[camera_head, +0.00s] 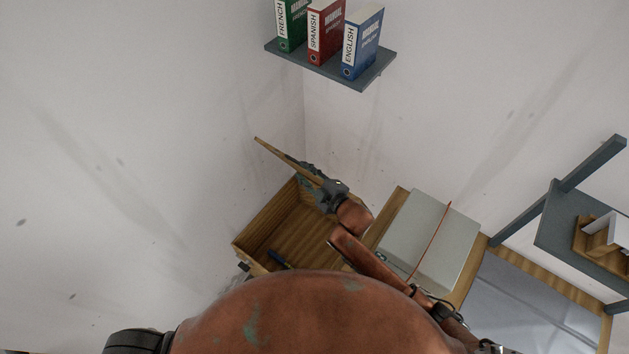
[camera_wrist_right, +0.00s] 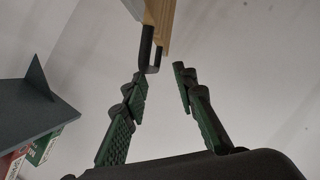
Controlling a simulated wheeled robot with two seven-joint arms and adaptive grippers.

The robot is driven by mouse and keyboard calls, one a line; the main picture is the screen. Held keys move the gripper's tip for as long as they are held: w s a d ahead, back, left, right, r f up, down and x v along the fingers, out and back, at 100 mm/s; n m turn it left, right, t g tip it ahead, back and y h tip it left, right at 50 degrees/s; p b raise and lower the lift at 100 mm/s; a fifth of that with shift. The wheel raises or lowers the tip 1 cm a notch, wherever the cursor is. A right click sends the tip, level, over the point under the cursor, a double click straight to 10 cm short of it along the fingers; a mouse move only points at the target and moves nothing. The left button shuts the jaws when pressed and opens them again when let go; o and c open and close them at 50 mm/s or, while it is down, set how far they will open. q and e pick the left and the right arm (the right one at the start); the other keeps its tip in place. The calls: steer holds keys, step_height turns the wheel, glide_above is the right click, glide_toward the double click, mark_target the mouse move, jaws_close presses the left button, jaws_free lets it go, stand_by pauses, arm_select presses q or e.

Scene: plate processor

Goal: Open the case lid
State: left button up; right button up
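The wooden case (camera_head: 262,232) stands below the middle of the head view, with its inside in sight. Its lid (camera_head: 274,149) is raised and shows nearly edge-on as a thin slanted board. In the right wrist view the lid's edge (camera_wrist_right: 167,25) is at the top, with a dark metal handle (camera_wrist_right: 147,50) hanging from it. My right gripper (camera_head: 300,163) is beside the lid, and its fingers stand apart (camera_wrist_right: 161,72) in the wrist view. The handle's end is close to the left fingertip; I cannot tell whether they touch. My left gripper is not in view.
A blue-handled tool (camera_head: 279,259) lies in the case. A grey box-like unit (camera_head: 428,235) stands to the right, beside a grey panel (camera_head: 525,300). A wall shelf (camera_head: 340,72) with binders is above. Another shelf (camera_head: 570,215) is at the right.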

steer(key=v, duration=0.7)
steer(key=shift+s+d, duration=0.1)
steer(key=shift+s, duration=0.05)
